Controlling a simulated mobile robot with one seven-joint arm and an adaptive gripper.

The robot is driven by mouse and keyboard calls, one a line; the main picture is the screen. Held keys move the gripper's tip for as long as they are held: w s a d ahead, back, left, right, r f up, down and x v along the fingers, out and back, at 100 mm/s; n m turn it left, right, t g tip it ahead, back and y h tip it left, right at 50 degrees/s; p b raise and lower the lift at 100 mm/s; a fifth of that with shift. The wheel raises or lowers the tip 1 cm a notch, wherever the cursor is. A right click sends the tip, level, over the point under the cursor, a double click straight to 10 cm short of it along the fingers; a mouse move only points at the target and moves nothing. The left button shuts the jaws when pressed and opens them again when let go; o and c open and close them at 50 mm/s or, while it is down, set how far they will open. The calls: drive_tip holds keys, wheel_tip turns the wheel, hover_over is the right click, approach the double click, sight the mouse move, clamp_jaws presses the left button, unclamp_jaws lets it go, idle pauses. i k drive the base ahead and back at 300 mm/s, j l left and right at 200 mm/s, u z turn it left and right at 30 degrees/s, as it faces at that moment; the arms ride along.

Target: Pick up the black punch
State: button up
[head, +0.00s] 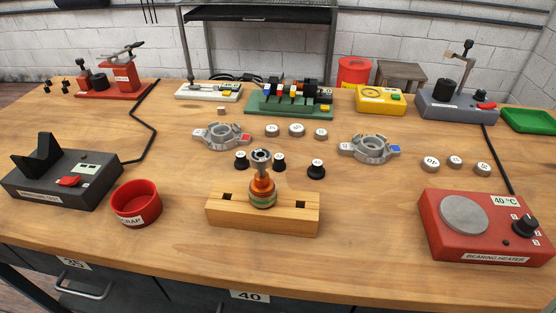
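Three small black pieces with pale, marked tops stand on the bench around the copper rotor: a left one (241,160), a middle one (279,163) and a right one (316,170). They look alike at this size, and I cannot tell which of them, if any, is the black punch. Their top markings are too small to read. The left and middle ones stand close behind the wooden block, on either side of the rotor's shaft. The right one stands apart, near the block's right end. My gripper is not in view.
The copper rotor (262,189) stands upright in the wooden block (290,213). Grey housings (222,135) (368,148) and several silver discs (296,130) lie behind. A red scrap bowl (136,205) is left; a red bearing heater (485,238) is right. Bare bench lies between block and heater.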

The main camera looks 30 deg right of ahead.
sight(279, 164)
drive_tip(key=k, duration=0.6)
drive_tip(key=z, duration=1.4)
drive_tip(key=k+j+z, duration=0.1)
drive_tip(key=j+z, duration=0.2)
drive_tip(key=z, duration=0.15)
drive_tip(key=k+j+z, duration=0.15)
drive_tip(key=z, duration=0.25)
drive_tip(key=k+j, duration=0.1)
drive_tip(key=j, duration=0.25)
drive_tip(key=k+j, duration=0.15)
drive_tip(key=j, duration=0.15)
drive_tip(key=k+j, duration=0.1)
drive_tip(key=j, duration=0.25)
drive_tip(key=i+j, duration=0.15)
drive_tip(key=j, duration=0.2)
drive_tip(key=i+j, duration=0.15)
drive_tip(key=j, duration=0.25)
drive_tip(key=i+j, duration=0.2)
drive_tip(key=j, duration=0.15)
